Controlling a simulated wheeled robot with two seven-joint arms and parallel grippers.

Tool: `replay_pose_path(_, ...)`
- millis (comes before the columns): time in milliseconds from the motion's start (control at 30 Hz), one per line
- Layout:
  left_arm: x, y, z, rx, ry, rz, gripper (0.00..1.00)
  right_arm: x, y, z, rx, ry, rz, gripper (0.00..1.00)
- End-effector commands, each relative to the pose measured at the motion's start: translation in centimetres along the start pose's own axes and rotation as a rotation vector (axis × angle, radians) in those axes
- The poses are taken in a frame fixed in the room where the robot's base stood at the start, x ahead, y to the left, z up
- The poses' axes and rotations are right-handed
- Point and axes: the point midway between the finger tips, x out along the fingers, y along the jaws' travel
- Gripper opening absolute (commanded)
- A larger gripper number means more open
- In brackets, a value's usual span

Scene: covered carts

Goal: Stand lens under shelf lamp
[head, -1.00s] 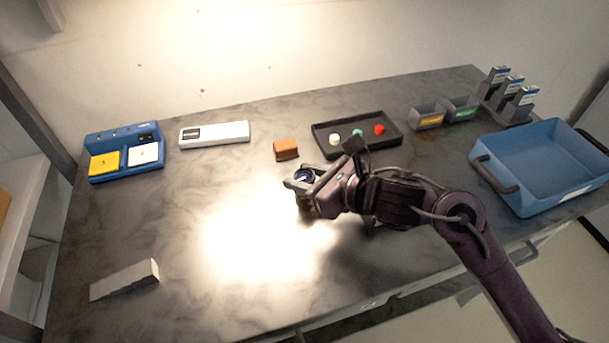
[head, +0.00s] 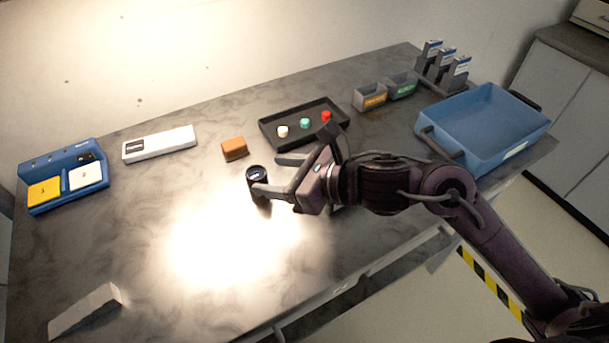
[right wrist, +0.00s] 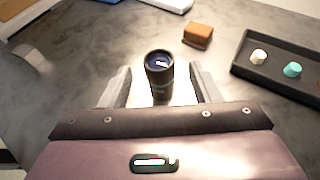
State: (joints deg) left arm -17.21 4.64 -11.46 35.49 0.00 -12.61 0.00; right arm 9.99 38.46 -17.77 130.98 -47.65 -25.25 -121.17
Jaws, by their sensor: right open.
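The lens (head: 257,181) is a short black cylinder with a dark bluish glass top. It stands upright on the grey marbled table, at the upper right edge of the bright pool of lamp light (head: 222,248). The lamp itself is out of view. My right gripper (head: 270,176) is open, its fingertips close to the lens. In the right wrist view the lens (right wrist: 159,73) stands between the two spread fingers, with a gap on each side. Its lower part is partly hidden by the gripper body. My left gripper is not in view.
A brown block (head: 234,149) and a black tray (head: 265,136) with several coloured knobs lie behind the lens. A white box (head: 160,145), a blue two-pad device (head: 66,198) and a pale wedge (head: 85,311) are leftward. A blue bin (head: 480,150) stands right. The lit middle is clear.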

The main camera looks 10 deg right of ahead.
Motion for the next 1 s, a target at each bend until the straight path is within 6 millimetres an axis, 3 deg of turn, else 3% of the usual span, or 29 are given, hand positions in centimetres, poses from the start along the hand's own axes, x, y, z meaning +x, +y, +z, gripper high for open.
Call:
replay_pose_path(200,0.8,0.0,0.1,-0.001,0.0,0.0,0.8,-4.3,0.2,-0.3,-0.007,0.007,0.002,0.57)
replay_pose_path(400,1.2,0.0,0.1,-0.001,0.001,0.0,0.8,-6.4,0.1,-0.2,-0.001,0.002,0.0,0.57)
replay_pose_path(1000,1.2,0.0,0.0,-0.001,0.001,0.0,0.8,-7.0,0.1,0.0,-0.001,0.001,0.003,0.57)
